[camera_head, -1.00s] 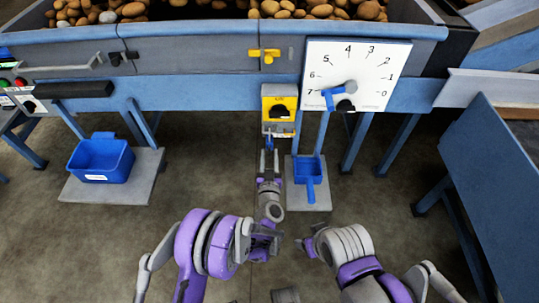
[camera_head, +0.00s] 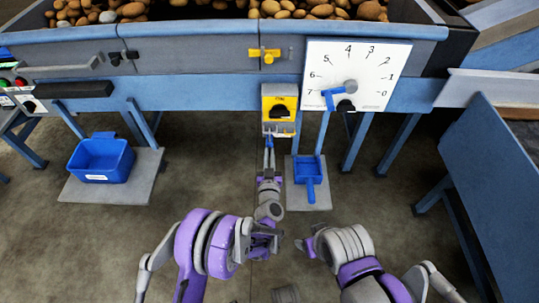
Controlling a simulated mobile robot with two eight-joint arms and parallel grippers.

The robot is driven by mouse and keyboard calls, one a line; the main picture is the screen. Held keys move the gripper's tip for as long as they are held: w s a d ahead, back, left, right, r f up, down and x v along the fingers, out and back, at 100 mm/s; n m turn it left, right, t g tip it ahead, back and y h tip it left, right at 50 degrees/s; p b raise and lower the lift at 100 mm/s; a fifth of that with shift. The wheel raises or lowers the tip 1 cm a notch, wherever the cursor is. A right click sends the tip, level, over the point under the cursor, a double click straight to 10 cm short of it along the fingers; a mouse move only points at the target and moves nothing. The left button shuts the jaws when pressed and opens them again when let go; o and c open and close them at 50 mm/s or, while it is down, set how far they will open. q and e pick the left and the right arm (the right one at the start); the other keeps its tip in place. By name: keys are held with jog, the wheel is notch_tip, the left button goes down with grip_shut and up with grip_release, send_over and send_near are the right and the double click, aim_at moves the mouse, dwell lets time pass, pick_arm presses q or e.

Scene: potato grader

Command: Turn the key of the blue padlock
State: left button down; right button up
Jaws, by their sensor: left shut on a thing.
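The blue padlock (camera_head: 269,138) shows only as a small blue patch under the yellow-faced switch box (camera_head: 280,106), at the centre. The switch box has a black rotary knob. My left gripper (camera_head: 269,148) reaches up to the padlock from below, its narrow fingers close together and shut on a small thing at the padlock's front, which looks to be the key. The fingers hide the key, so its angle cannot be told. My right gripper (camera_head: 306,244) is low in the view, away from the box; its fingers are not clear.
A white dial plate (camera_head: 357,76) with a blue pointer near 7 is right of the switch box. A blue scoop (camera_head: 308,172) lies on a grey slab below. A blue bin (camera_head: 101,160) stands at left. A yellow latch (camera_head: 264,53) sits above.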

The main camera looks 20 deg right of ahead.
pick_arm(q)
jog(key=shift+a+f+n+b, duration=0.1)
jog(key=shift+n+b, duration=1.45)
jog(key=shift+n, duration=2.9)
jog(key=shift+a+f+n+b, duration=0.1)
jog(key=shift+n+b, duration=1.45)
jog(key=shift+n, duration=2.9)
jog(key=shift+r, duration=0.1)
jog(key=c, duration=0.9)
grip_release()
jog(key=shift+c, duration=0.2)
jog(key=p+v, duration=0.1)
jog(key=v, duration=0.9)
jog(key=shift+s, duration=0.4)
